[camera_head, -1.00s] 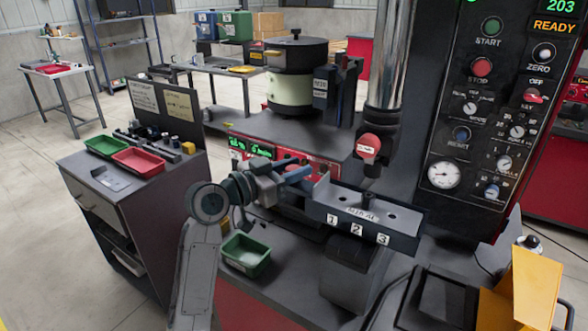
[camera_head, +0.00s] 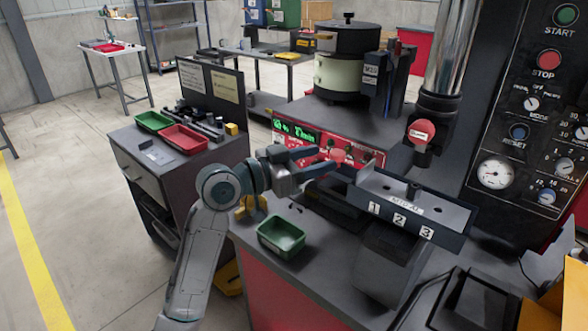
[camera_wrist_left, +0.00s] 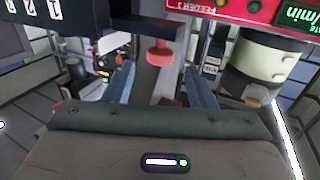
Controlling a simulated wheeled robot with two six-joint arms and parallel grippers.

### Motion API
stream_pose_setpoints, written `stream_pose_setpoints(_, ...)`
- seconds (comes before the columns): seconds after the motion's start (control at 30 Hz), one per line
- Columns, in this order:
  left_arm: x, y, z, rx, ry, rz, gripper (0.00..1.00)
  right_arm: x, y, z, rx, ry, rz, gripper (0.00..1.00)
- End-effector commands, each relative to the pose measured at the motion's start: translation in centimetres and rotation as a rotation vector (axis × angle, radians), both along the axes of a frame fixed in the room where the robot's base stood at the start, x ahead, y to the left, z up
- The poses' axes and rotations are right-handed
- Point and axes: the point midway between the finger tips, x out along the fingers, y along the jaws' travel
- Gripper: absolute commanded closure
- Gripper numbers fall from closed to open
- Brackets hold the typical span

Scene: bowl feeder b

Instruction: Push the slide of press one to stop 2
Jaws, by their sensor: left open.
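The grey track (camera_head: 410,218) with stop labels 1, 2 and 3 stands at the right of the bench in the head view. Labels 1 and 2 run from left. My left gripper is open and holds nothing. The slide's exact stop is unclear. My right gripper is not in view.
The press ram with a red disc (camera_head: 421,132) hangs above the track. The bowl feeder (camera_head: 345,70) and its red control panel (camera_head: 325,148) stand behind. A green tray (camera_head: 281,237) lies on the bench. A control column (camera_head: 530,110) is at right.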

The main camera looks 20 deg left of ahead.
Motion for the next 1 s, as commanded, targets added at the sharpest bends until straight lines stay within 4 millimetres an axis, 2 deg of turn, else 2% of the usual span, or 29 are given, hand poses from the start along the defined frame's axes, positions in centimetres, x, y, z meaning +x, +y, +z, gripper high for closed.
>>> stream_pose_setpoints(0.2,-2.2,2.1,-0.2,0.004,-0.001,0.001,0.49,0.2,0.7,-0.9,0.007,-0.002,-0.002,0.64)
stream_pose_setpoints(0.4,-3.4,3.1,-0.1,0.002,-0.001,0.001,0.49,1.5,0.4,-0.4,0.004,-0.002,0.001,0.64)
stream_pose_setpoints(1.0,-3.8,3.5,0.0,-0.001,0.0,0.0,0.49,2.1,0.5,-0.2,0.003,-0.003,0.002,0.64)
